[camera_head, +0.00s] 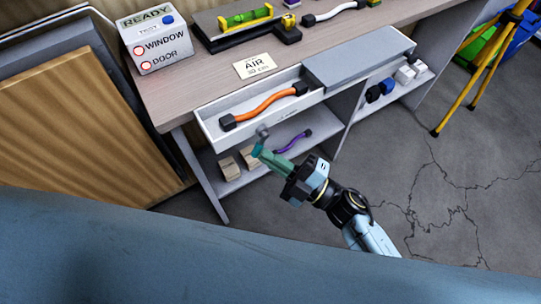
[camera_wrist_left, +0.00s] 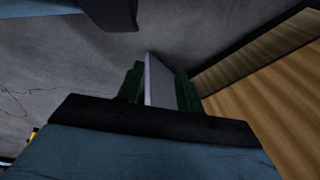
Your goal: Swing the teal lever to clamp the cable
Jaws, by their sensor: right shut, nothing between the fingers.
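My right gripper (camera_head: 270,158) has green fingers, shut and empty, just in front of the open drawer (camera_head: 212,127). A small lighter teal piece (camera_head: 257,150), apparently the teal lever, shows at its fingertips below a grey fitting (camera_head: 262,132). I cannot tell whether they touch. An orange cable (camera_head: 265,105) with black ends lies across the drawer. A purple cable (camera_head: 293,142) lies on the lower shelf. My left gripper (camera_wrist_left: 160,85) shows only in the left wrist view, green fingers apart with a grey plate (camera_wrist_left: 158,82) between them; whether they grip it is unclear.
The bench top (camera_head: 180,92) carries a white READY box (camera_head: 150,45), an AIR card (camera_head: 254,66), a green level (camera_head: 246,17) and a white cable (camera_head: 333,10). Wooden blocks (camera_head: 229,169) sit on the lower shelf. A yellow tripod (camera_head: 484,70) stands right; cracked floor there is clear.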

